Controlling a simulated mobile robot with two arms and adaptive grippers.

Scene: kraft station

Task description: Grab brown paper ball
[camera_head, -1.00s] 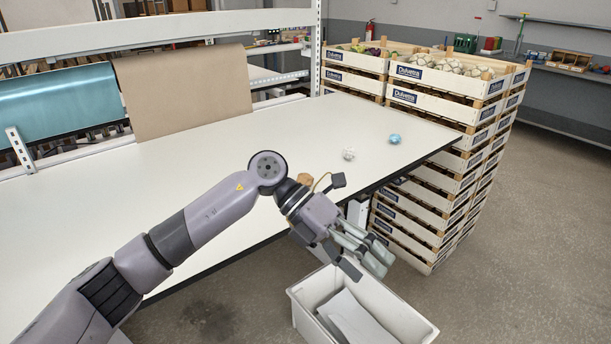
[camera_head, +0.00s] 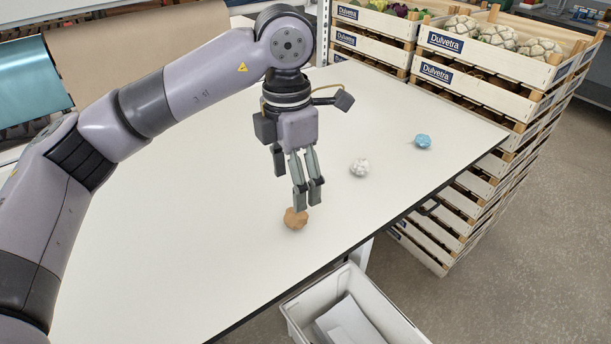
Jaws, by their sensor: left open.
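The brown paper ball (camera_head: 296,218) lies on the white table (camera_head: 190,240), near its front edge. My left gripper (camera_head: 300,200) points down just above and behind the ball, its fingertips overlapping the ball's top edge in the head view. The gripper is open and nothing is between its fingers. Whether the fingertips touch the ball cannot be told from this angle. My right gripper is not in view.
A white paper ball (camera_head: 360,168) and a blue paper ball (camera_head: 423,142) lie to the right on the table. A white bin (camera_head: 296,318) with pale sheets stands below the front edge. Stacked wooden crates (camera_head: 487,66) stand at the right. The table's left part is clear.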

